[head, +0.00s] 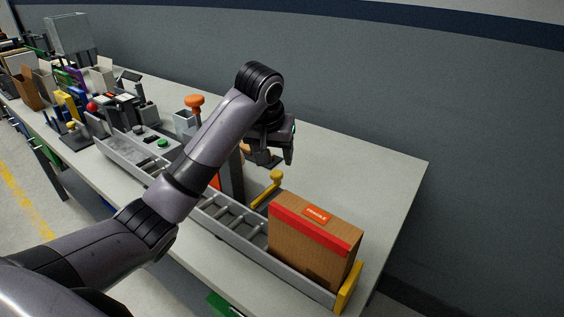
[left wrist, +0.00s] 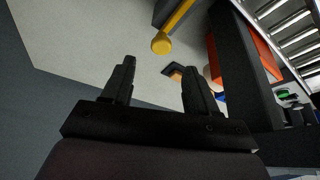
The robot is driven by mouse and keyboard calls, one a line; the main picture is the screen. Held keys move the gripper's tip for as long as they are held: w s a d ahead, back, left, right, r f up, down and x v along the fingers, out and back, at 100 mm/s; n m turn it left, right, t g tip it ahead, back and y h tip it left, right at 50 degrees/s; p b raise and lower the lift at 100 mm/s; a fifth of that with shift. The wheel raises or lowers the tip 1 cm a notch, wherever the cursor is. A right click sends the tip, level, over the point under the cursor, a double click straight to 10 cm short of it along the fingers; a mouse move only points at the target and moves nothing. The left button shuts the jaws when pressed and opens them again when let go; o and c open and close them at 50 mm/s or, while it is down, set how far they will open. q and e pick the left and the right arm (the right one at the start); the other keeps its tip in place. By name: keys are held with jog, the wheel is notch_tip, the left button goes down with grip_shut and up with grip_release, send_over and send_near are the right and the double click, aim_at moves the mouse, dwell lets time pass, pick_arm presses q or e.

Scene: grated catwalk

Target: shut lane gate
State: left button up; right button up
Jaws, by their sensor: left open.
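A yellow gate arm with a round knob (head: 267,189) stands out at an angle from the far side of the roller lane (head: 239,228). Its yellow knob also shows at the top of the left wrist view (left wrist: 161,43). My left gripper (head: 277,157) is open and empty, above the table and behind the lane, apart from the knob. In the left wrist view my two fingers (left wrist: 156,80) point toward the table with the knob beyond them. My left forearm hides the middle of the lane. My right gripper is not in view.
A brown box with a red band (head: 312,248) stands on the lane's near end, by a yellow end stop (head: 349,287). An orange knob (head: 194,101) and several small objects stand farther left. The table's right part (head: 370,180) is clear, up against the grey wall.

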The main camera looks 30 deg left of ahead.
aim_at(276, 174)
pick_arm(q)
jog(key=x, duration=0.6)
jog(key=shift+f, duration=0.35)
jog(key=c, duration=1)
